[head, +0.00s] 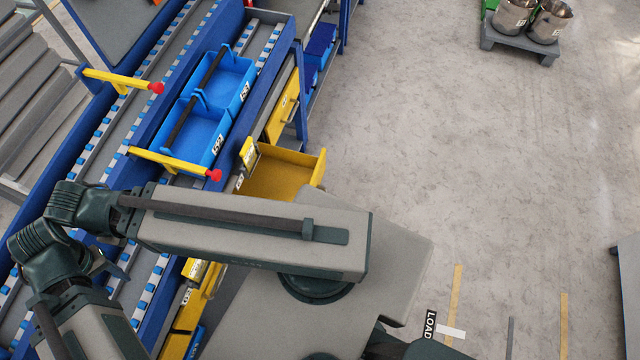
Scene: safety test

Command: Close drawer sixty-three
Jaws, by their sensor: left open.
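A yellow drawer (283,175) is pulled out from the blue rack, on the right side of the conveyor. I see its empty inside and its front; its near part is hidden behind my left arm. I cannot clearly read its number, so I cannot tell from a label that it is drawer sixty-three. My left gripper (115,265) is partly hidden below the arm link, over the conveyor at left, apart from the drawer. It is open and I see nothing in it. My right gripper is not in view.
Two blue bins (203,138) stand on the roller conveyor, with yellow bars with red ends (180,162) beside them. Another yellow drawer (284,108) is farther back. Metal pots (514,17) sit on a grey pallet (520,46).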

